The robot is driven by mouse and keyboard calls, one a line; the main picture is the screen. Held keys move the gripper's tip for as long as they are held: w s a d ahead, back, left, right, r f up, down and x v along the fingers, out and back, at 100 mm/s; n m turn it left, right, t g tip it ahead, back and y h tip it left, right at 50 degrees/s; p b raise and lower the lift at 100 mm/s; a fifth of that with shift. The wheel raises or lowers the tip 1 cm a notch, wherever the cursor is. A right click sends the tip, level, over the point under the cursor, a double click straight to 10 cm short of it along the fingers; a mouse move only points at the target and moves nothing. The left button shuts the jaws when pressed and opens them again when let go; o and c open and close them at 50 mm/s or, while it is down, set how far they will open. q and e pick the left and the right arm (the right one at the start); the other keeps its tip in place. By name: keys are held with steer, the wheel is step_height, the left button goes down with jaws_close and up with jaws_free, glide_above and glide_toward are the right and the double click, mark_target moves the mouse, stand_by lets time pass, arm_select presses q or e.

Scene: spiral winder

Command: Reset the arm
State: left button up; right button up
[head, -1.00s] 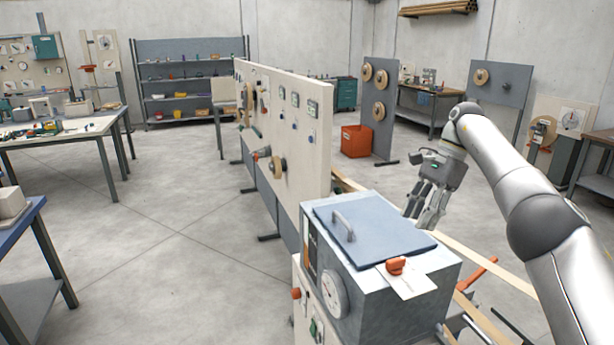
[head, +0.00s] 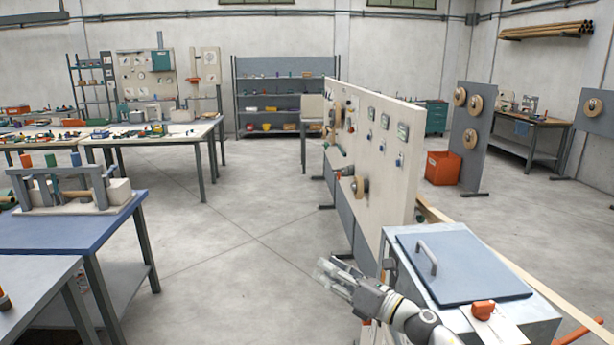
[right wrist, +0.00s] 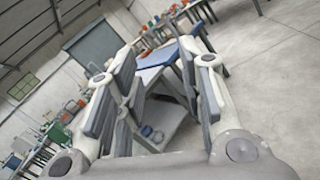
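My right gripper (head: 330,274) is in front of the grey box machine, to the left of its front side, in the head view. Its arm comes up from the bottom edge and the fingers point left and away. In the right wrist view its fingers (right wrist: 165,80) stand well apart with nothing between them. The grey box machine has a blue-grey lid (head: 460,265) with a handle and an orange knob (head: 483,309). My left gripper is not in view.
A cream panel (head: 385,165) with gauges and spools runs behind the box. An orange bin (head: 442,168) sits beyond the panel. Open concrete floor (head: 235,220) lies between the table and panel.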

steer(key=s+d+f+m+t+h, duration=0.1)
steer(key=s+d+f+m+h, duration=0.6)
steer(key=m, duration=0.8)
steer(key=s+d+f+m+h, duration=0.6)
steer(key=s+f+m+h, duration=0.25)
steer(key=m, duration=0.55)
steer(key=s+d+f+m+g, duration=0.1)
steer(key=s+f+m+g, duration=0.15)
steer(key=s, duration=0.65)
steer(key=s+f+m+g+y, duration=0.15)
steer(key=s+m+g, duration=0.25)
steer(key=s, duration=0.5)
steer(key=s+d+f+m+g, duration=0.1)
steer(key=s+f+m+g, duration=0.25)
steer(key=s, duration=0.65)
step_height(320, 180, down, 26)
steer(key=g+b, duration=0.1)
steer(key=s+d+f+n+g+b, duration=0.1)
steer(key=s+d+f, duration=0.2)
steer(key=s+f, duration=1.4)
steer(key=shift+s+f+g, duration=0.3)
steer(key=shift+s+f, duration=0.1)
steer(key=shift+f, duration=0.4)
